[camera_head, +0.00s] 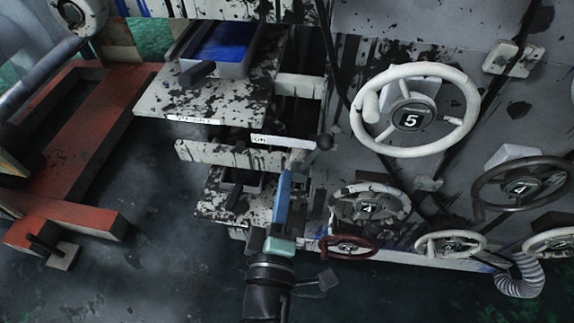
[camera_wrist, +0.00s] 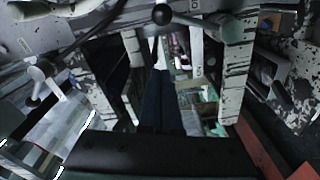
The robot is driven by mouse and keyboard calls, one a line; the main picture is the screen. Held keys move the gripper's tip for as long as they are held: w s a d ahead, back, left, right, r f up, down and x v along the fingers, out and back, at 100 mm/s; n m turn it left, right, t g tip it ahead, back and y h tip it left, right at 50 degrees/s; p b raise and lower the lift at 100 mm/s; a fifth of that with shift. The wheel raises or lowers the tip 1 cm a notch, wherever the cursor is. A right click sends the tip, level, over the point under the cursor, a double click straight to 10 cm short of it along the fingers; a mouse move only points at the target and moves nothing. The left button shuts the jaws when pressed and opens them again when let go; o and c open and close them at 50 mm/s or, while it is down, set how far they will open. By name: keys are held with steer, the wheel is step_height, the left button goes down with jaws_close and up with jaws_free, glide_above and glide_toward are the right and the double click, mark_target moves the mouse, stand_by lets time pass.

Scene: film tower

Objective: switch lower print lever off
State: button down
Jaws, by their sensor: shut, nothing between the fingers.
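A lever with a black ball knob (camera_head: 324,141) sticks out at the right edge of the white slotted frame. In the wrist view a black ball knob (camera_wrist: 162,14) on a pale rod shows at the top middle, beyond my fingertips. I cannot read a label that tells which lever this is. My gripper (camera_head: 286,174) reaches up from below with its blue fingers together and empty. Its tips are below and left of the knob, apart from it in the picture. In the wrist view the dark blue fingers (camera_wrist: 158,74) point at a gap between white uprights.
White paint-chipped shelves (camera_head: 215,100), one with a blue tray (camera_head: 222,48), stand at the left. A large white handwheel marked 5 (camera_head: 414,111) and smaller wheels (camera_head: 369,206) crowd the right. A red frame (camera_head: 75,140) lies far left. Grey floor is open at lower left.

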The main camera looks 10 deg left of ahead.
steer(key=shift+s, duration=1.15)
